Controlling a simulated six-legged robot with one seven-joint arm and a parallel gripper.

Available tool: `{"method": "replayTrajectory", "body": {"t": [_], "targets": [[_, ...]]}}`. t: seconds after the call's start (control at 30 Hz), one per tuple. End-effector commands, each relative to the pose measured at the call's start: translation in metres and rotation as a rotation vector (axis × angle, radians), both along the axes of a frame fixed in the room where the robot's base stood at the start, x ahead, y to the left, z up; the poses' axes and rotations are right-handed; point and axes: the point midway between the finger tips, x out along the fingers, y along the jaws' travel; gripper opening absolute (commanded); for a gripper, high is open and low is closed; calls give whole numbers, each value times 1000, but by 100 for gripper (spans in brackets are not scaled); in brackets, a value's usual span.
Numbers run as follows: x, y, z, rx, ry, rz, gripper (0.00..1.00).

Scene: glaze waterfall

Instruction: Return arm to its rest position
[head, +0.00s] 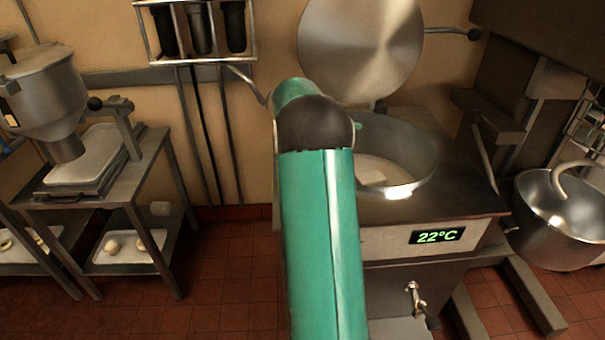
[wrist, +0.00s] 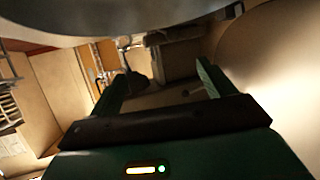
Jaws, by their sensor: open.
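My green arm reaches forward in the middle of the head view, and its far end is hidden behind its own dark joint. My gripper (wrist: 160,88) shows in the wrist view with its two green fingers wide apart and nothing between them. In the head view a round steel vat (head: 415,150) stands just right of my arm, with its round lid (head: 360,45) raised behind it. White material (head: 370,172) lies inside the vat. A large pale curved metal surface fills the right of the wrist view, close to the right finger.
The vat's cabinet has a display (head: 437,236) reading 22°C and a tap (head: 415,298). A mixer bowl (head: 565,210) stands at the right. A steel table (head: 140,160) with a hopper (head: 45,90) stands at the left. A rack with dark cylinders (head: 200,28) hangs on the wall. Tiled floor (head: 225,285) is clear left of my arm.

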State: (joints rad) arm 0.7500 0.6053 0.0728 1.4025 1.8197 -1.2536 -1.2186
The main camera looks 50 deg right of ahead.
Motion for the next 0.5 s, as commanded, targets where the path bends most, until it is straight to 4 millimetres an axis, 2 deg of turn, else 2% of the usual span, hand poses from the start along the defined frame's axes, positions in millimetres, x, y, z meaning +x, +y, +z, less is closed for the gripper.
{"method": "replayTrajectory", "body": {"t": [0.27,0.37,0.47,0.5], "targets": [[3,1,3,-8,-6,15,82],[19,9,22,-54,-37,92,82],[52,28,57,-132,-96,255,82],[68,41,73,-165,-125,340,82]]}}
